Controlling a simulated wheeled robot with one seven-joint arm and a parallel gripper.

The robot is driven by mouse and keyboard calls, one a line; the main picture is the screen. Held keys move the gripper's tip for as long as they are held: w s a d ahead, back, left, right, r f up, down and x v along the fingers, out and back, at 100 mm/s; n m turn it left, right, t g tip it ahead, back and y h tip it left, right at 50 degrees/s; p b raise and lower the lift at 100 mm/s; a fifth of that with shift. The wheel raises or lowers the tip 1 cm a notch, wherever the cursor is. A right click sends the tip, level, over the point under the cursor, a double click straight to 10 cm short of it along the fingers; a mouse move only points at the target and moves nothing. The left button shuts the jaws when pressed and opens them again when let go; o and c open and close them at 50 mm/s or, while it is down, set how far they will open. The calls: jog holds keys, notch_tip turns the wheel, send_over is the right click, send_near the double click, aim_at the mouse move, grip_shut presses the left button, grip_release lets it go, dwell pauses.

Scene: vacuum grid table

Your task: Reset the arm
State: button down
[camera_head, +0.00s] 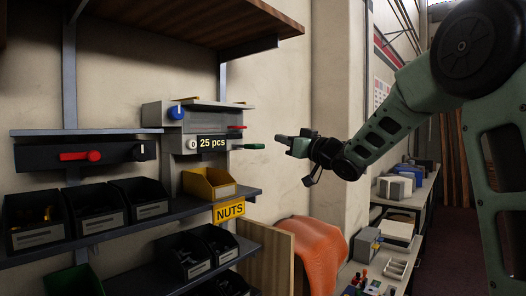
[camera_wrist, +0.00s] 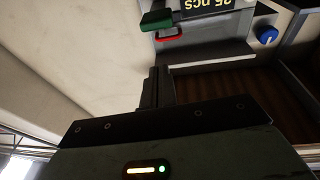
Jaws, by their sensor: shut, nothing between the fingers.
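My gripper (camera_head: 281,138) is at the end of my green arm, in the middle of the head view. It points left towards a grey dispenser box labelled "25 pcs" (camera_head: 212,143) and is apart from it. In the wrist view my gripper's fingers (camera_wrist: 153,88) are together with nothing between them. The dispenser also shows upside down at the top of the wrist view (camera_wrist: 205,22), with a green handle (camera_wrist: 157,20), a red handle (camera_wrist: 169,36) and a blue knob (camera_wrist: 267,36).
Black bins (camera_head: 93,212) and a yellow bin (camera_head: 208,184) marked NUTS stand on wall shelves at left. A wooden shelf (camera_head: 195,28) overhangs above. An orange cloth (camera_head: 312,252) and a cluttered bench (camera_head: 400,238) lie below my arm. Open air surrounds the gripper.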

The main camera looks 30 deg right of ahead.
jog(key=s+a+f+g+h+b, duration=0.15)
jog(key=s+a+f+g, duration=0.3)
jog(key=a+f, duration=0.6)
jog(key=s+a+f+g+h+b, duration=0.15)
jog(key=s+a+f+g, duration=0.35)
jog(key=a+f, duration=0.6)
jog(key=s+a+f+n+g, duration=0.1)
jog(key=s+f+g, duration=0.2)
jog(key=s, duration=0.7)
jog(key=s+a+f+n+g+h+b, duration=0.1)
jog(key=s+a+f+n+g, duration=0.1)
jog(key=s+f, duration=0.5)
jog(key=s+a+f+n+g+h+b, duration=0.1)
jog(key=s+f+g, duration=0.4)
jog(key=s, duration=0.9)
jog(key=shift+s+a+f, duration=0.15)
jog(key=shift+a+f, duration=0.2)
